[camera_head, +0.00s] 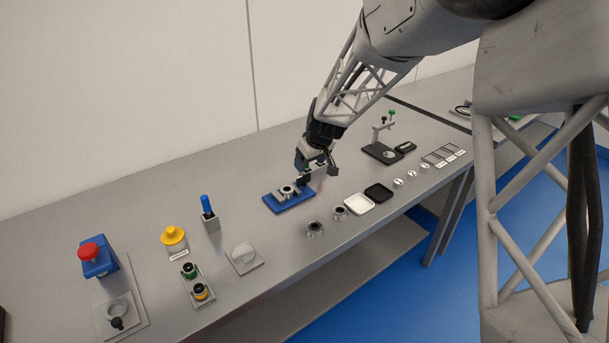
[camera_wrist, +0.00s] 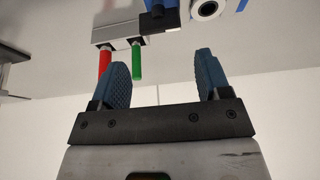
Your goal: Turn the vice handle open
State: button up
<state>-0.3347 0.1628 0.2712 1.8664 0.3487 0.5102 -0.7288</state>
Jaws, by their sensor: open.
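The vice (camera_head: 273,203) has a blue base with grey jaws around a ring-shaped part, and it sits on the bench in the middle of the head view. Its blue and ringed end shows at the top right of the wrist view (camera_wrist: 207,9). My gripper (camera_head: 318,174) is above the bench just behind and right of the vice. In the wrist view its two teal fingers (camera_wrist: 162,62) are apart with nothing between them. A red handle (camera_wrist: 105,61) and a green handle (camera_wrist: 137,61) project from a pale block beyond the fingertips. I cannot tell which part is the vice handle.
A black stand (camera_head: 382,152) is to the right. A white tray (camera_head: 358,204) and black tray (camera_head: 378,192) lie front right. Two metal rings (camera_head: 315,229) are in front.

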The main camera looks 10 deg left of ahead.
aim_at(304, 175)
jog(key=shift+f, duration=0.15)
jog(key=shift+x, duration=3.75)
jog(key=c, duration=0.6)
